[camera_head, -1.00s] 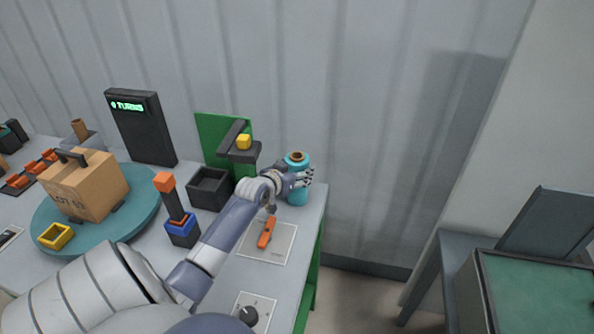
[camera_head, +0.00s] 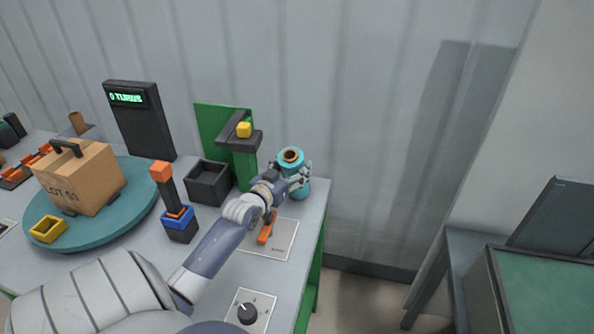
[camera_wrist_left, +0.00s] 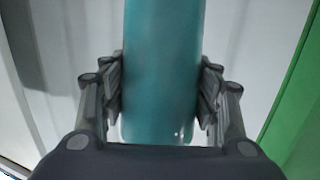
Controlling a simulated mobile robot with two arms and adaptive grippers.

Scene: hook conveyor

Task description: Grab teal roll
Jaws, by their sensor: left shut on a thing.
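The teal roll (camera_head: 290,162) stands at the far right corner of the bench, with a brown core showing at its top. My left gripper (camera_head: 301,178) is around the roll from the near side. In the left wrist view the roll (camera_wrist_left: 162,75) fills the space between the two fingers of the left gripper (camera_wrist_left: 162,100), which press on its sides. The left gripper is shut on the roll. The roll looks slightly tilted, and I cannot tell whether its base touches the bench. My right gripper is not in view.
An orange lever (camera_head: 266,230) on a plate lies below my left forearm. A green stand (camera_head: 243,172) with a yellow cube (camera_head: 243,130) and a black open box (camera_head: 208,185) are left of the roll. A carton (camera_head: 80,180) sits on a teal turntable (camera_head: 145,205).

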